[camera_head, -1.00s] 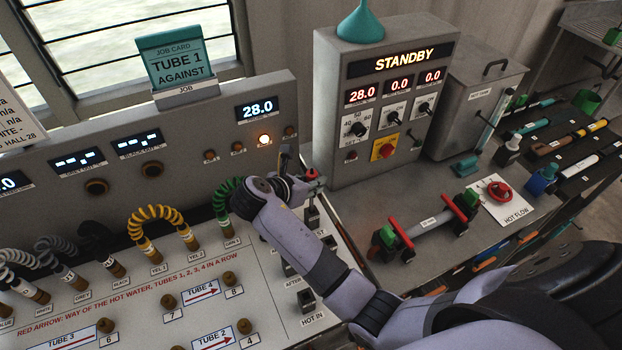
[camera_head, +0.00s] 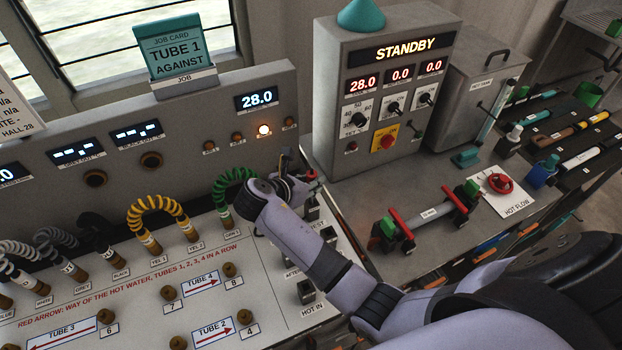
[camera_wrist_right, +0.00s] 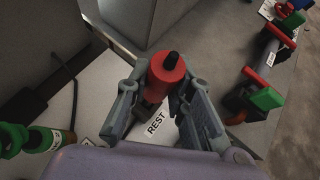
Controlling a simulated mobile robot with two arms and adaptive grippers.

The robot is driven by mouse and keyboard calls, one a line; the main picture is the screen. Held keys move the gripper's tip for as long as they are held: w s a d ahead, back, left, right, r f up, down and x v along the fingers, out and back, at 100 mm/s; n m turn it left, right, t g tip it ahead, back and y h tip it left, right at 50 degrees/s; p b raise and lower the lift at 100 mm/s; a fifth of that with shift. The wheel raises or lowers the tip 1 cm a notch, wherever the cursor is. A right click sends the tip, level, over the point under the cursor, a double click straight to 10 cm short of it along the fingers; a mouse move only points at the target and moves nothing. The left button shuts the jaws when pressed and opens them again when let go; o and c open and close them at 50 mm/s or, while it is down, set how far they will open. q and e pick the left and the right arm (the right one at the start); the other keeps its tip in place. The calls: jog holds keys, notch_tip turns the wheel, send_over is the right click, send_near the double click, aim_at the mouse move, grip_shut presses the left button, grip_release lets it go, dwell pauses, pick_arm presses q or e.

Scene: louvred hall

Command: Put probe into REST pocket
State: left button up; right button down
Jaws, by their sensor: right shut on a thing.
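My right gripper (camera_wrist_right: 160,85) is shut on the probe (camera_wrist_right: 166,72), which has a red body and a black tip or cable end on top in the right wrist view. In the head view the right gripper (camera_head: 303,184) is at the right end of the white tube board, with a bit of the red probe (camera_head: 313,175) showing. The REST label (camera_wrist_right: 156,124) lies just below the probe in the wrist view. A dark pocket (camera_head: 311,208) shows right under the gripper. The probe's lower end is hidden, so I cannot tell whether it is inside the pocket. My left gripper is out of view.
The grey STANDBY box (camera_head: 338,150) stands close behind and right of the gripper. A green coiled hose (camera_head: 232,178) is close on the left. A tube with red clamps (camera_head: 430,219) lies on the bench to the right.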

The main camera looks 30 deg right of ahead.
jog(key=shift+f+b, duration=0.3)
jog(key=shift+f, duration=1.25)
jog(key=c, duration=1.3)
grip_release()
jog(key=shift+s+a+r+p, duration=0.1)
jog(key=shift+a+r+p, duration=0.15)
jog(key=shift+r+p, duration=0.25)
jog(key=shift+s+a+r+p, duration=0.1)
jog(key=shift+a+r+p, duration=0.15)
jog(key=shift+r, duration=0.3)
jog(key=shift+s+a+r, duration=0.15)
jog(key=shift+a+r, duration=0.2)
jog(key=shift+r, duration=0.35)
jog(key=shift+s+a+r, duration=0.2)
jog(key=shift+a+r, duration=0.1)
jog(key=shift+r, duration=0.4)
jog(key=shift+s+a+r, duration=0.15)
jog(key=shift+a+r, duration=0.2)
jog(key=shift+r, duration=0.35)
